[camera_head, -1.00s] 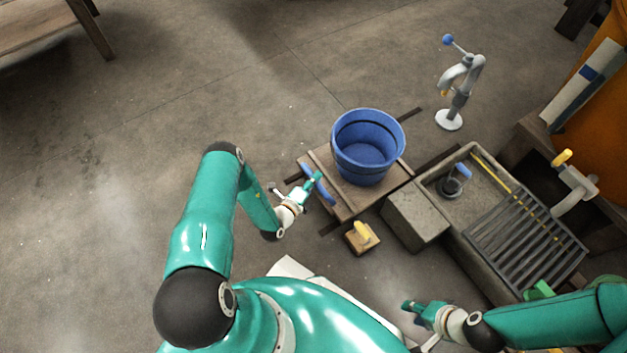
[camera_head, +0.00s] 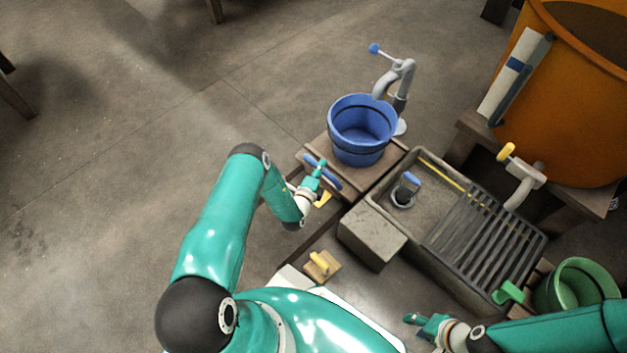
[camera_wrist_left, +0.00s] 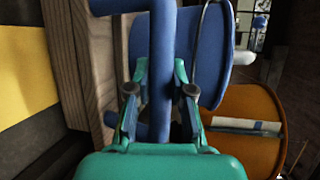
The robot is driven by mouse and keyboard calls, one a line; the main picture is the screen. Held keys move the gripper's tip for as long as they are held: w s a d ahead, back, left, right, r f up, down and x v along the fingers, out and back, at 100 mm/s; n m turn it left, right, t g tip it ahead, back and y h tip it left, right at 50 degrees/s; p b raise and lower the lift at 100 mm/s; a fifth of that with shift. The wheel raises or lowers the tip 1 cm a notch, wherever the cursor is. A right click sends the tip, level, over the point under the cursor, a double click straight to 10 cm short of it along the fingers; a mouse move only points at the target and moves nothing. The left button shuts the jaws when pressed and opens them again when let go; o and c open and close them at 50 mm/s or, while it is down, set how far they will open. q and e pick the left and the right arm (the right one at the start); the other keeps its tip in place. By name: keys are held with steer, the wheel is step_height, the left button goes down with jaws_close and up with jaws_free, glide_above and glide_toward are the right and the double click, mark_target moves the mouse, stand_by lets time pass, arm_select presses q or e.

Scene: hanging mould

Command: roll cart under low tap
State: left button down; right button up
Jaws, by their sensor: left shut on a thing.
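The wooden cart (camera_head: 382,178) stands on the floor and carries a blue bucket (camera_head: 362,148). My left gripper (camera_head: 318,172) is shut on the cart's blue handle (camera_head: 330,178). In the left wrist view, the blue handle (camera_wrist_left: 163,55) runs between the fingers (camera_wrist_left: 160,82), with the bucket (camera_wrist_left: 205,50) behind. A grey tap (camera_head: 401,82) with a blue knob stands on the floor just behind the bucket, its spout near the bucket's far right rim. The head view does not show clearly whether the spout is over the bucket. My right gripper (camera_head: 420,320) is at lower right, its opening unclear.
A stone sink (camera_head: 420,228) with a slatted rack and a stone block (camera_head: 372,238) stand close right of the cart. A yellow-handled wooden block (camera_head: 322,266) lies in front. A yellow-knobbed tap (camera_head: 522,180), orange tub (camera_head: 570,110) and green bucket (camera_head: 578,285) are at right.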

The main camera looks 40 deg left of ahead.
arm_select(q)
steer(key=w, duration=0.4)
steer(key=shift+w+d+f, duration=0.2)
steer(key=shift+w+d, duration=0.1)
steer(key=shift+d, duration=0.05)
steer(key=shift+w+r, duration=0.15)
steer(key=shift+w, duration=0.1)
steer(key=shift+b, duration=0.3)
steer(key=c, duration=1)
jaws_free()
steer(key=shift+s, duration=0.1)
steer(key=v, duration=0.7)
steer(key=shift+s, duration=0.1)
